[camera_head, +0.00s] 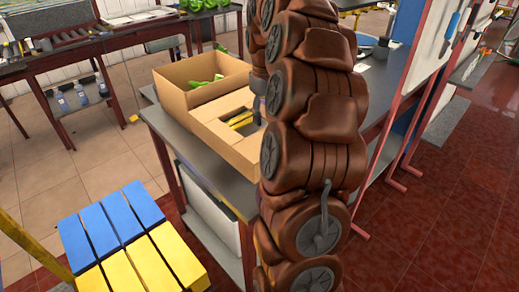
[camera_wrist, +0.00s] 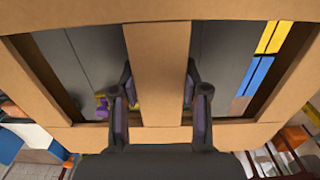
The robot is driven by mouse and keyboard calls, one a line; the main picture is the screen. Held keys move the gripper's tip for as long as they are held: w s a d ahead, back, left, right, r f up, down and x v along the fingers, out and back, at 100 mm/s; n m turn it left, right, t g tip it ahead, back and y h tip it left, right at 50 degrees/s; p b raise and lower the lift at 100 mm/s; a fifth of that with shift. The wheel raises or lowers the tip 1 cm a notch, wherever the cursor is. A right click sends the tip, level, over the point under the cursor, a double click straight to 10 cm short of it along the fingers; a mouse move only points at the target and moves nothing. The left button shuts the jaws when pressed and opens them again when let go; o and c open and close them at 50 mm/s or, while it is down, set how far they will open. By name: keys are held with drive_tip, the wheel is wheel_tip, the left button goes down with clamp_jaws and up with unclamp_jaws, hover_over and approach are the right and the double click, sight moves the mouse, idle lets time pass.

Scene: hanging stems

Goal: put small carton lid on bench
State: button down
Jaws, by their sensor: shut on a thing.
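The carton lid (camera_head: 216,127) is a brown cardboard frame with cut-out openings and a bar across its middle. In the head view it is beside the open carton (camera_head: 178,95), over the grey bench (camera_head: 182,145); I cannot tell whether it touches the bench top. In the wrist view the lid's middle bar (camera_wrist: 157,60) runs between the two fingers of my gripper (camera_wrist: 157,90), which is shut on it. Grey surface shows through the openings on both sides. In the head view my brown arm hides most of the gripper and the lid's right side.
Green items (camera_head: 205,82) lie in the open carton. A blue and yellow slatted seat (camera_head: 125,240) stands front left of the bench. A white panel (camera_head: 425,60) with a red frame rises at right. Tables with bottles (camera_head: 80,93) stand at back left.

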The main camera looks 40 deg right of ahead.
drive_tip(key=shift+f+p, duration=0.9)
drive_tip(key=shift+f, duration=3.75)
drive_tip(key=shift+f, duration=0.1)
drive_tip(key=c, duration=0.6)
unclamp_jaws()
wheel_tip(320, 180, up, 11)
drive_tip(key=shift+f+b, duration=0.15)
drive_tip(key=shift+b, duration=0.7)
drive_tip(key=shift+r, duration=0.75)
